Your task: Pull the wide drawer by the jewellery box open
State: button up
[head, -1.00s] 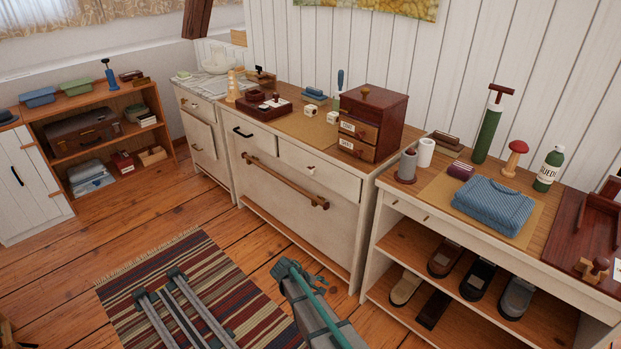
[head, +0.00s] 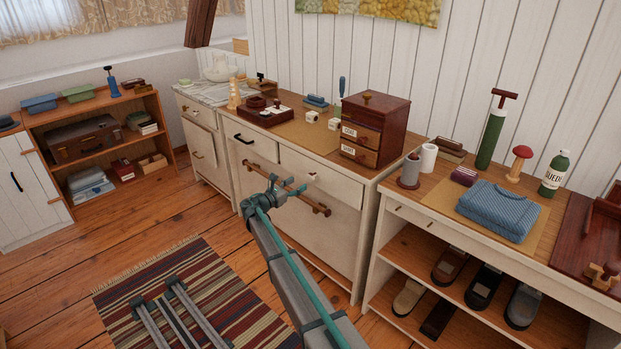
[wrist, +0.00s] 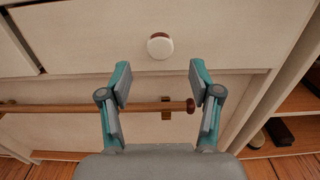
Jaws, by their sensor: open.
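The dresser's upper right drawer (head: 340,187) has a cream front and a small pale round knob (head: 312,177). It is shut, below the dark red-brown box with small labelled drawers (head: 375,128). In the wrist view the knob (wrist: 160,46) stands just beyond the fingertips, centred between them and not touched. Below that drawer is a large front with a long wooden bar (head: 320,208); the bar (wrist: 150,106) crosses behind my fingers in the wrist view. My gripper (head: 262,192) is open and empty in front of the dresser, hiding part of the bar in the head view.
A narrower drawer with a black handle (head: 243,139) is at the left. A dark tray box (head: 262,118) and small items stand on the dresser top. An open shelf unit with shoes (head: 400,240) stands at right. A striped rug (head: 215,290) covers the floor in front.

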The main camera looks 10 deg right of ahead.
aim_at(309, 178)
jog(key=x, duration=0.8)
jog(key=shift+w+d, duration=0.15)
jog(key=shift+d, duration=0.05)
grip_shut()
